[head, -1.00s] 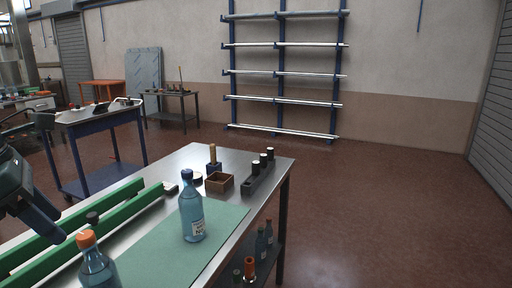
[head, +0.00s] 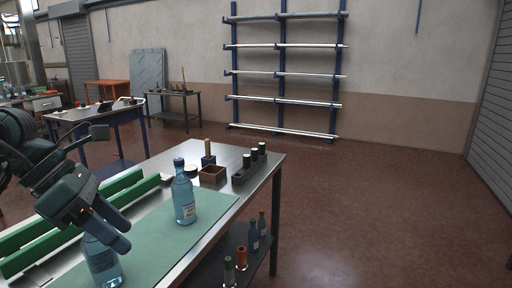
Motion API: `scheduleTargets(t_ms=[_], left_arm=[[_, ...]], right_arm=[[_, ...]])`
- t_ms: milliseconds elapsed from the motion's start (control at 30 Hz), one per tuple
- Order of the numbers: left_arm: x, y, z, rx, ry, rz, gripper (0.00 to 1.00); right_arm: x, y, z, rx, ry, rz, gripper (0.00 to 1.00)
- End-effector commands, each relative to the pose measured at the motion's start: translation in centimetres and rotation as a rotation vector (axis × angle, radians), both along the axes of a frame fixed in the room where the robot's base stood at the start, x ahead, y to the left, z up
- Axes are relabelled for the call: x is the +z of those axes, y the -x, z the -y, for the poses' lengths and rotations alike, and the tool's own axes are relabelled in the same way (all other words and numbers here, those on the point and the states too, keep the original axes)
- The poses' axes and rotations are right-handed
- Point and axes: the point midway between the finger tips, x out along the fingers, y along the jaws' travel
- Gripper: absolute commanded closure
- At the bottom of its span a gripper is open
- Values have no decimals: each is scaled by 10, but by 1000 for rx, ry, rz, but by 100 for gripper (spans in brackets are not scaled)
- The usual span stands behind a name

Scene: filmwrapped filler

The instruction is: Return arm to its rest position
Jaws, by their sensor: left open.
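My left gripper (head: 124,233) is at the left of the head view, pointing down and right over the workbench (head: 230,155). Its two fingers are apart, with nothing seen between them. A blue bottle (head: 103,268) stands at the bottom left, its top hidden behind the fingers; I cannot tell whether they touch it. A second blue bottle (head: 184,197) with a white label stands upright on the green mat (head: 160,240), to the right of the gripper and apart from it. My right gripper is not in view.
Green rails (head: 120,186) lie along the bench's left side. A small wooden box (head: 212,174) and a dark block with black-topped pegs (head: 248,168) stand at the far end. Small bottles (head: 253,236) sit on the lower shelf. The floor (head: 380,210) to the right is clear.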

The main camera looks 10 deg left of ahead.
Motion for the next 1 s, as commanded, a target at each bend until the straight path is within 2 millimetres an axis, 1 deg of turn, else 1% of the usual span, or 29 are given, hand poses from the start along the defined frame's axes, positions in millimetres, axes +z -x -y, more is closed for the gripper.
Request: scheduleTargets(t_ms=[33,100,300,433,533,700,767,867,900,967,1000], left_arm=[[-1,-1,16,-43,44,1,49],[-1,-1,35,-92,96,0,49],[2,2,84,-222,233,1,49],[7,7,113,-300,315,1,49],[-2,14,127,-296,470,-85,49],[-5,22,149,-251,773,-238,49],[-5,22,154,-213,894,-307,49],[-7,17,158,-98,1126,-447,49],[-10,11,156,-28,1227,-512,49],[-19,0,151,105,1377,-617,49],[-29,-9,146,207,1469,-686,49]], right_arm=[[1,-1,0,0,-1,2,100],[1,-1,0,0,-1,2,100],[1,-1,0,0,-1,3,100],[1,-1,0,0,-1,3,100],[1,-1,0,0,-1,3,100],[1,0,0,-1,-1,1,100],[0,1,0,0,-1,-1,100],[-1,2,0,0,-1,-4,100],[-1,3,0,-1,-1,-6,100],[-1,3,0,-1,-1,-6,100],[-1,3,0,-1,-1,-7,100]])
